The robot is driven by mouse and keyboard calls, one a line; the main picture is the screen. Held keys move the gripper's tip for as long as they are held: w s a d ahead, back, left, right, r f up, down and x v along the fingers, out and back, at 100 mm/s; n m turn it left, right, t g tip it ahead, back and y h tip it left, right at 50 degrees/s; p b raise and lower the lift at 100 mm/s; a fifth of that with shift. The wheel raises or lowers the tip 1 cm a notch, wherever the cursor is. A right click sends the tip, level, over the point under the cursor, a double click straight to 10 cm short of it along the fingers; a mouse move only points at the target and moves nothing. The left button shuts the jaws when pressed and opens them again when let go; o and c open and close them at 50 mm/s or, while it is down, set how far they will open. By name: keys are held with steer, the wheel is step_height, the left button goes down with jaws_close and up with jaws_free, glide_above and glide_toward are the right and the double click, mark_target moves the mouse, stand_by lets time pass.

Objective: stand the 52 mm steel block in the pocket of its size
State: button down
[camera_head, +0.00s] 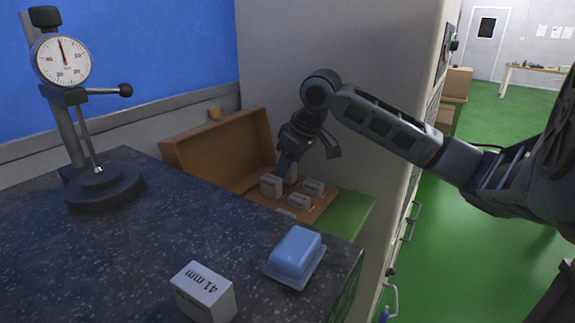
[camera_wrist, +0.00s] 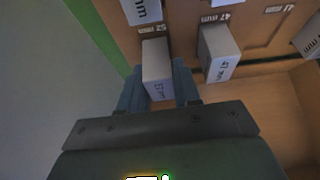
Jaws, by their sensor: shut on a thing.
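My gripper (camera_wrist: 158,88) is shut on a grey steel block (camera_wrist: 156,62), with one finger on each side of it. The number on its end is small and hard to read. In the wrist view the block is beside the "52 mm" mark in the wooden case (camera_wrist: 268,50); I cannot tell whether it is seated in a pocket or just above it. In the head view my gripper (camera_head: 287,164) reaches down into the case (camera_head: 213,150) and hides much of what it holds.
A block marked 47 mm (camera_wrist: 220,58) stands close to the right of the held block. Another block (camera_wrist: 141,10) is above it in the picture. On the dark granite plate are a 41 mm block (camera_head: 205,292), a blue lidded box (camera_head: 294,253) and a dial gauge stand (camera_head: 104,186).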

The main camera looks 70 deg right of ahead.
steer(key=shift+f, duration=0.3)
steer(key=c, duration=0.7)
jaws_free()
steer(key=shift+b+v, duration=0.3)
steer(key=shift+v, duration=3.6)
